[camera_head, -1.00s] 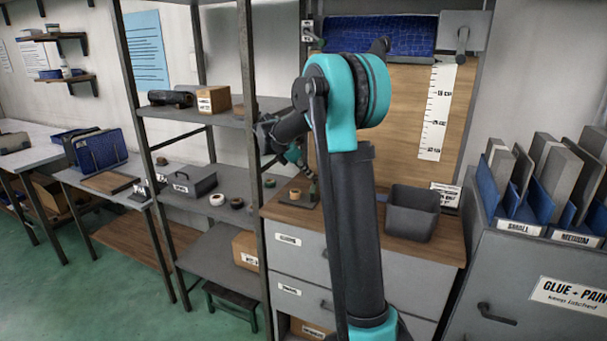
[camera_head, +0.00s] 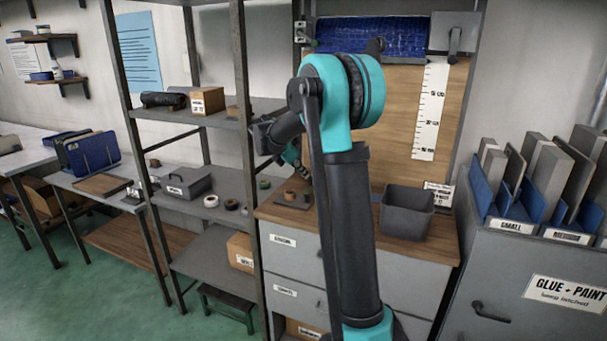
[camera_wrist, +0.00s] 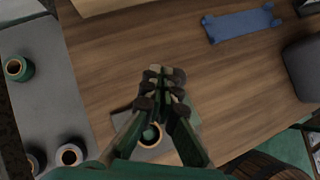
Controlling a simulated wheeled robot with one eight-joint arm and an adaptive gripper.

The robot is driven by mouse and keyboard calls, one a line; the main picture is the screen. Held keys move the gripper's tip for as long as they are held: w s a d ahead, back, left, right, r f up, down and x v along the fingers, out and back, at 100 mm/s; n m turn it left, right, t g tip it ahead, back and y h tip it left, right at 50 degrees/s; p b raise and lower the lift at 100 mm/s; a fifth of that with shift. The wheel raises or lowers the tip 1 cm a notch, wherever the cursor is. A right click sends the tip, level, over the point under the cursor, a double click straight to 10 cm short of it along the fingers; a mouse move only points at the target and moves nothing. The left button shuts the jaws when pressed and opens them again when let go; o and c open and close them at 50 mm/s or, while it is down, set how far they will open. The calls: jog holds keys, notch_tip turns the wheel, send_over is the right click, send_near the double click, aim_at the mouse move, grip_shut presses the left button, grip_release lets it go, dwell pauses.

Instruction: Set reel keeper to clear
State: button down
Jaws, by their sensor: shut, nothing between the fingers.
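A blue roll of sheet (camera_head: 345,32) hangs at the top of the wooden back panel in the head view. At its right end is a grey plate with a dark lever (camera_head: 455,42) that hangs down. At its left end is a small bracket with a label (camera_head: 299,32). I cannot tell which of these fittings is the reel keeper, and their markings are too small to read. My gripper (camera_wrist: 165,74) is shut and empty above the wooden counter in the wrist view. It is well below the blue roll. In the head view my own arm mostly hides it.
A dark open bin (camera_head: 405,215) stands on the wooden counter (camera_head: 345,222). A metal shelf (camera_head: 215,122) stands at the left, and a grey cabinet with blue dividers (camera_head: 525,260) at the right.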

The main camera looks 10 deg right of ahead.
jog(key=v, duration=0.7)
jog(key=shift+r, duration=0.2)
jog(key=shift+a, duration=0.1)
